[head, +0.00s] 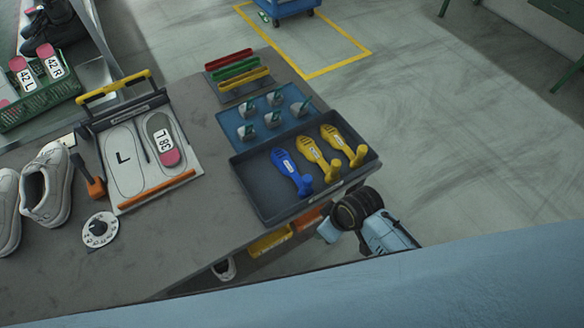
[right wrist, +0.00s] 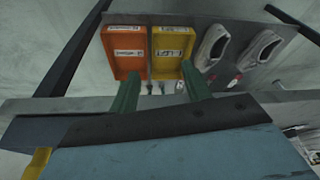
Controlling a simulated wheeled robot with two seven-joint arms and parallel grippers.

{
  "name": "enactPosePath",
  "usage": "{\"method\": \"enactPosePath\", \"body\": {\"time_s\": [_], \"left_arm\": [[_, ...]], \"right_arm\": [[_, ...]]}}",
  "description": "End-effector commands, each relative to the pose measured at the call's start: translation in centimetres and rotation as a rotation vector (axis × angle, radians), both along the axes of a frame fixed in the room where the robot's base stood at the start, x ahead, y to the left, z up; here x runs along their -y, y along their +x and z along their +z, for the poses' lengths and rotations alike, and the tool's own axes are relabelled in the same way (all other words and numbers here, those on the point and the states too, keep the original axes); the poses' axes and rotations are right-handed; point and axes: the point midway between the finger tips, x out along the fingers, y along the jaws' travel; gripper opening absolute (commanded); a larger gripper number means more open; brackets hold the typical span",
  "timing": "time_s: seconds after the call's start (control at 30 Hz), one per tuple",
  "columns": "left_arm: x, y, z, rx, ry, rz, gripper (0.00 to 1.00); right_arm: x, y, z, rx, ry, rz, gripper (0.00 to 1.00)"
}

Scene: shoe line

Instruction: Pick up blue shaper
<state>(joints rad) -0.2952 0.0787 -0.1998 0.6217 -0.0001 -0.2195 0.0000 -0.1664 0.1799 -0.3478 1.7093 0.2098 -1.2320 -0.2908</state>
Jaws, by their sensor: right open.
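The blue shaper is not seen in that view. My left gripper is not in view.
A blue tray (head: 226,122) with several grey-green pieces sits behind the dark tray. An insole board (head: 127,190), an orange-handled tool (head: 94,187) and white shoes (head: 47,187) are left. Orange (right wrist: 123,60) and yellow (right wrist: 167,62) bins sit on a lower shelf.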

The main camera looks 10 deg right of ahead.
Motion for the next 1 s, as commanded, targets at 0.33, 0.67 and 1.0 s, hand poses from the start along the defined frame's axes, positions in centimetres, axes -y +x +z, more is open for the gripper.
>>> {"method": "enactPosePath", "body": {"time_s": [0.33,0.67,1.0], "left_arm": [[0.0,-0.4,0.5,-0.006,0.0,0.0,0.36],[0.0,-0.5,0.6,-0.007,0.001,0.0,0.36],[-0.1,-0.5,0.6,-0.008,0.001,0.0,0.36]], "right_arm": [[-4.6,2.5,13.3,0.069,-0.011,0.455,0.48],[-5.7,6.2,17.1,0.044,-0.141,0.995,0.48],[-3.0,9.8,20.5,-0.068,-0.282,1.401,0.48]]}}
